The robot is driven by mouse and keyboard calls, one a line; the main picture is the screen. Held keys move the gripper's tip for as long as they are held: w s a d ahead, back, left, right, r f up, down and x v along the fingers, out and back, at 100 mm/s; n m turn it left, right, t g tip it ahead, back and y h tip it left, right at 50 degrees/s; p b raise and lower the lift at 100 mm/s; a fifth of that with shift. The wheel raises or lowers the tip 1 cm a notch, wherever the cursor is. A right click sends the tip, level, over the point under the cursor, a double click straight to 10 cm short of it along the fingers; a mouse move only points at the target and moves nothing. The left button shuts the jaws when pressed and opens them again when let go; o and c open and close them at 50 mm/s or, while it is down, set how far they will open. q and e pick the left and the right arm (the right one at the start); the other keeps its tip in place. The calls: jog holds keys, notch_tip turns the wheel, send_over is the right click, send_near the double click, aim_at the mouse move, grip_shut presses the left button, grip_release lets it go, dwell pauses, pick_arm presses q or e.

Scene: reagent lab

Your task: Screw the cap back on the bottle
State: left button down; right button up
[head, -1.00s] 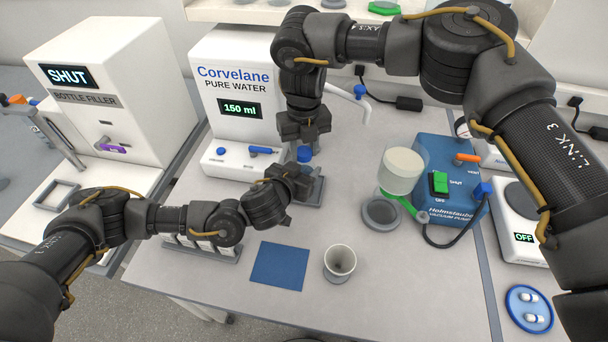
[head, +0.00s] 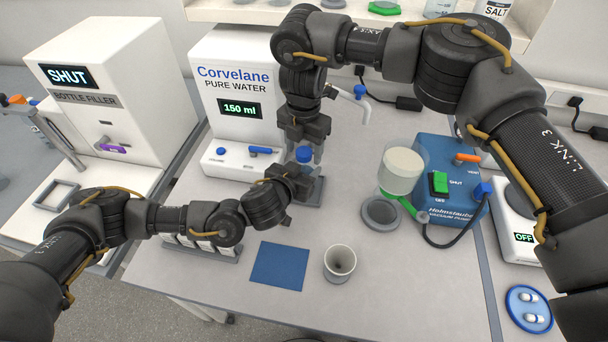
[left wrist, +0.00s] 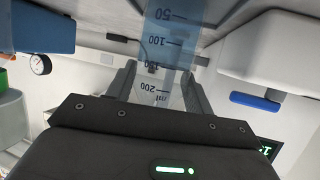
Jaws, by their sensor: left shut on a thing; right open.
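The bottle (left wrist: 172,45) is clear with a printed scale. It stands between the fingers of my left gripper (left wrist: 158,92) in the left wrist view, and the gripper is shut on it. In the head view the left gripper (head: 303,184) reaches the bottle's side in front of the water dispenser. The blue cap (head: 304,155) is at the bottle's top; I cannot tell how firmly it sits. My right gripper (head: 306,143) points down from above, open, directly over and around the cap. Its fingertips are hard to make out.
The white Corvelane water dispenser (head: 235,75) stands close behind. A blue mat (head: 279,267) and a grey-white cup (head: 340,261) lie at the front. The blue vacuum pump (head: 450,165) and a filter funnel (head: 402,170) stand to the right. A rack (head: 225,255) sits under my left arm.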

notch_tip(320, 180, up, 12)
dwell(0.5)
pick_arm(q)
jog(key=c, duration=0.5)
grip_release()
jog(key=shift+s, duration=0.1)
pick_arm(e)
jog(key=shift+f, duration=0.15)
pick_arm(q)
jog(key=shift+s+a+b, duration=0.2)
jog(key=shift+s+b, duration=0.1)
jog(key=v, duration=1)
